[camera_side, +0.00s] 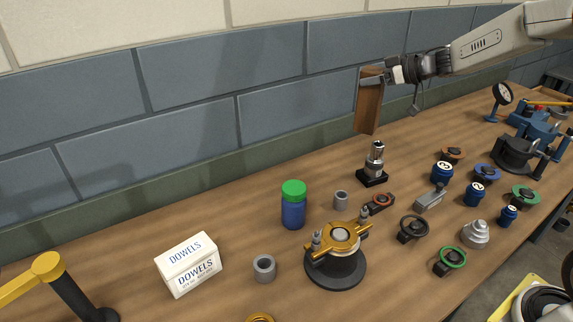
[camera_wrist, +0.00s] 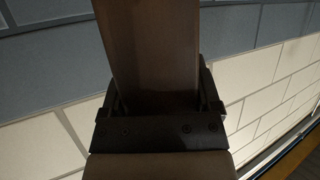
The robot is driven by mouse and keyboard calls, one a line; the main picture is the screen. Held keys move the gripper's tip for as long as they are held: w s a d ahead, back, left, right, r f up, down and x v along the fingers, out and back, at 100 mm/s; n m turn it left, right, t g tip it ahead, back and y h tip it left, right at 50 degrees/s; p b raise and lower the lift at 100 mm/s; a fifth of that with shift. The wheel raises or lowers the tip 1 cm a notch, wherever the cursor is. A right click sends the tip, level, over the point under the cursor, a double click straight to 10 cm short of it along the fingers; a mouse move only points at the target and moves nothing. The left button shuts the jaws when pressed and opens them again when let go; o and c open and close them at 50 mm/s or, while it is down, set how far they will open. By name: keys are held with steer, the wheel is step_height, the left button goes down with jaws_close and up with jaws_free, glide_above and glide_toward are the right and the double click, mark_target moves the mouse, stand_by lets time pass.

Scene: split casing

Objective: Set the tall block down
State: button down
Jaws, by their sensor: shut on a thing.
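The tall block (camera_side: 368,108) is a brown, wood-coloured upright piece. In the side view it hangs upright near its top end from my gripper (camera_side: 372,80), at the back of the table by the wall. Its lower end appears clear of the table top. In the wrist view the block (camera_wrist: 152,50) fills the middle and runs up out of the frame, and my gripper (camera_wrist: 158,105) is shut on it, with a jaw on each side. The block's far end is outside the wrist view.
On the wooden table (camera_side: 220,215) below stand a black-based metal post (camera_side: 376,165), a blue jar with a green lid (camera_side: 293,205), a casing with a gold top (camera_side: 338,255) and a DOWELS box (camera_side: 188,263). Several knobs and weights crowd the right. The brick wall (camera_side: 200,90) is close behind.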

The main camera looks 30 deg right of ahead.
steer(key=w+a+n+g+y, duration=0.15)
steer(key=w+a, duration=0.25)
steer(key=a, duration=0.7)
steer(key=w+a+n+g+y, duration=0.15)
steer(key=w+a, duration=0.25)
steer(key=a, duration=0.8)
step_height(320, 180, down, 14)
steer(key=shift+a+n+t+y, duration=0.2)
steer(key=shift+n+t+y, duration=0.1)
steer(key=shift+f, duration=0.15)
steer(key=shift+w+f, duration=0.1)
steer(key=shift+f, duration=1.8)
jaws_free()
steer(key=shift+f, duration=0.1)
